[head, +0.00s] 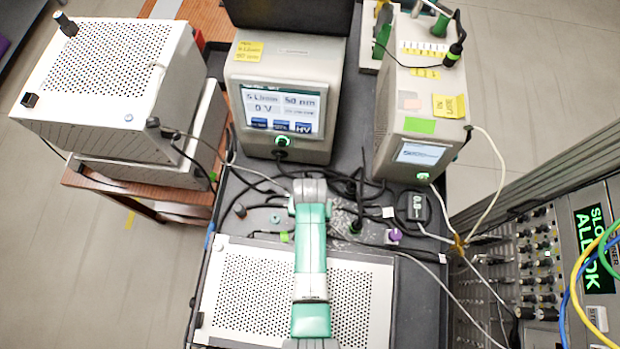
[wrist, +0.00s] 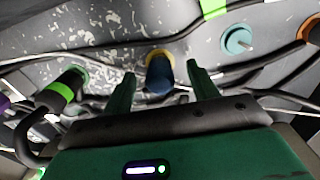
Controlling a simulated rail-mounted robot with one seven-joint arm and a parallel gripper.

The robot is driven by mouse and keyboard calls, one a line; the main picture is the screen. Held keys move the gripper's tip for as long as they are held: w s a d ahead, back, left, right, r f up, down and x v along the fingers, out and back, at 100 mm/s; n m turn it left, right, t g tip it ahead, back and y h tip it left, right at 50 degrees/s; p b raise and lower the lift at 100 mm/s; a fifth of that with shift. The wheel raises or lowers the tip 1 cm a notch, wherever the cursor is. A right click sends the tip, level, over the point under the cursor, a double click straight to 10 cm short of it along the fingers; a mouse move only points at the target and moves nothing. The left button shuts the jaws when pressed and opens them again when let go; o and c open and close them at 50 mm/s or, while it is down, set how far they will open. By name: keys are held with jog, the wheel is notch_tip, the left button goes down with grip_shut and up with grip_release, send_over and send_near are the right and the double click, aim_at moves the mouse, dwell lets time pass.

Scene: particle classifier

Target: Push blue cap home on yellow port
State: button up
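In the wrist view, the yellow port (wrist: 158,55) shows as a yellow ring on the scuffed grey panel. The blue cap (wrist: 160,79) is lined up with it on the near side; I cannot tell how deeply it is seated. My gripper (wrist: 162,73) has its two green fingers spread, one on each side of the blue cap, with visible gaps. It holds nothing. In the head view, my arm reaches over the cart and hides the port and the cap.
In the wrist view, a green-banded black plug (wrist: 62,92) stands left of the port, a teal cap (wrist: 238,40) to its right. Black cables cross around them. In the head view, a purple cap (head: 394,236) and a perforated box (head: 240,300) lie near my arm. Instruments (head: 285,48) stand behind.

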notch_tip(320, 180, up, 8)
jog(key=shift+f+p, duration=0.1)
jog(key=shift+p, duration=0.65)
